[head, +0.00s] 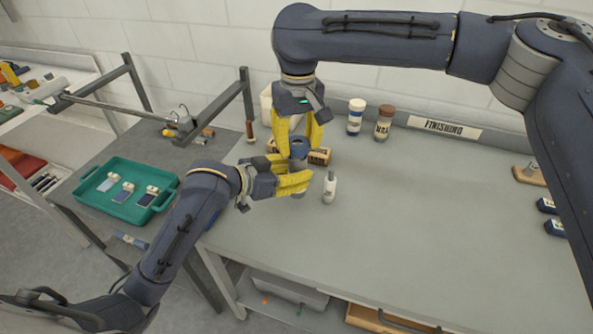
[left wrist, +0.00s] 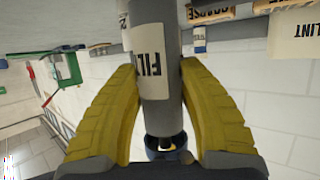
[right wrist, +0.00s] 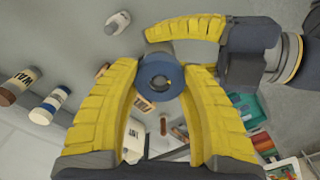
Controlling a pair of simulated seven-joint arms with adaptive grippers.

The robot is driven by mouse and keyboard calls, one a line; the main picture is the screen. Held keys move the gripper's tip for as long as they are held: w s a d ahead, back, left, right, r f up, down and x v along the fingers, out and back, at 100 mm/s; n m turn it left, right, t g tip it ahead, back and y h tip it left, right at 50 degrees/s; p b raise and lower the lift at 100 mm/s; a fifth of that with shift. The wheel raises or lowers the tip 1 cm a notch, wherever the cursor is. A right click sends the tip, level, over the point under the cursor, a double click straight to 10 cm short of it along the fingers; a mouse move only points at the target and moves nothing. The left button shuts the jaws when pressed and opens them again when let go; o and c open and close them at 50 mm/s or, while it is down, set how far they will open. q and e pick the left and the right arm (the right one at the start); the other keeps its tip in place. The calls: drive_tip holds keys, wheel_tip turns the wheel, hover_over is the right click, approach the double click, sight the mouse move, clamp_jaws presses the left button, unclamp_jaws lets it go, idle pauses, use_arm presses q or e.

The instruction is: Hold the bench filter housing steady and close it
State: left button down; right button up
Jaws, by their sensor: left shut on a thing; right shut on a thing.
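The bench filter housing (head: 299,163) stands upright on the grey bench, a grey cylinder with a blue ring-shaped cap (head: 298,146) at its top. In the left wrist view its body (left wrist: 155,70) carries a pale label starting "FIL". My left gripper (head: 294,183) is shut on the body from the left, low down. My right gripper (head: 298,130) points down from above and is shut on the cap, which shows between its fingers in the right wrist view (right wrist: 162,77). The fingers partly hide the housing, and I cannot tell how far the cap is seated.
A small white bottle (head: 329,187) stands just right of the housing. Labelled wooden blocks (head: 319,156) lie close behind it. Two jars (head: 356,117) (head: 384,122) stand at the back wall. A teal tray (head: 122,208) is on the left table. The bench's right side is mostly clear.

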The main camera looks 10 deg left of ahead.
idle(0.8)
drive_tip(key=shift+f, duration=0.9)
drive_tip(key=shift+f, duration=0.55)
idle(0.3)
